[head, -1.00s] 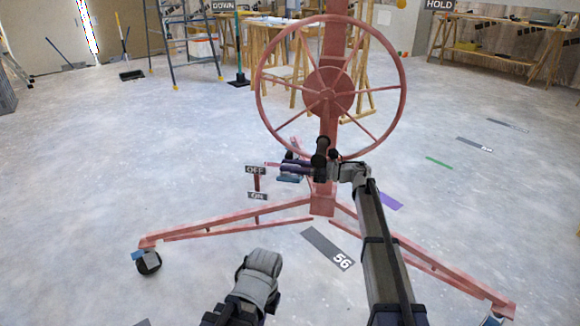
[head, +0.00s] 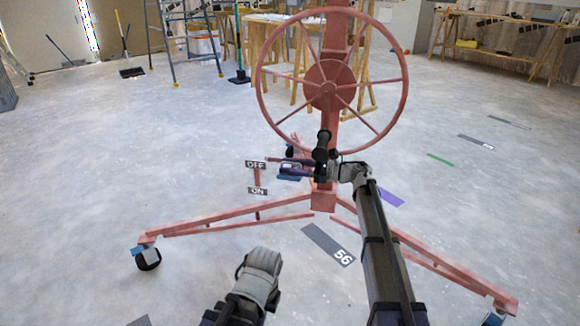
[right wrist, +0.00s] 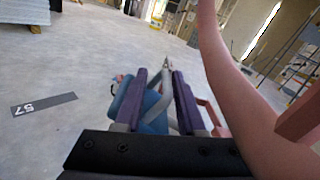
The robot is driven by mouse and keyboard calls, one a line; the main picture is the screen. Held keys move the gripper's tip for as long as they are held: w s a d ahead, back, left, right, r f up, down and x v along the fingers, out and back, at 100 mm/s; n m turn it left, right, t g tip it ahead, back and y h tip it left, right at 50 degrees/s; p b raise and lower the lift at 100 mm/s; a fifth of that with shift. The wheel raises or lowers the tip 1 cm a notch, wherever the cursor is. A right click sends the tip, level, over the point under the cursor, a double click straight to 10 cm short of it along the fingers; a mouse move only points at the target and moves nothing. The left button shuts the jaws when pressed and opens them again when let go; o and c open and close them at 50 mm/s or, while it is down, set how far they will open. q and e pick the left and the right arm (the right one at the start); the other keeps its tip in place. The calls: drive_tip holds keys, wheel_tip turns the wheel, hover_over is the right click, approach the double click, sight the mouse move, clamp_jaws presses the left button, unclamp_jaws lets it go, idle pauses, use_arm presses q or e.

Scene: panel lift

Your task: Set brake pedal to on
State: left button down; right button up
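A blue pedal-like part (head: 288,178) sits low on the red lift's stand, behind the "OFF" sign (head: 256,165) and "ON" sign (head: 258,190), with OFF above ON. My right gripper (head: 284,166) is beside it, its purple fingers pointing left and apart. In the right wrist view the gripper (right wrist: 160,95) is open; the blue part (right wrist: 128,105) shows by and under the left finger, and a grey bracket (right wrist: 160,85) shows between the fingers. I cannot tell whether they touch. The pedal's exact position is partly hidden by the fingers. My left gripper is not in view; only its arm shows.
The lift's large red handwheel (head: 325,85) and post stand just above the gripper. Red legs (head: 225,217) spread to both front sides, ending in casters such as the left one (head: 148,258). The floor around is mostly clear.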

drive_tip(key=v, duration=0.8)
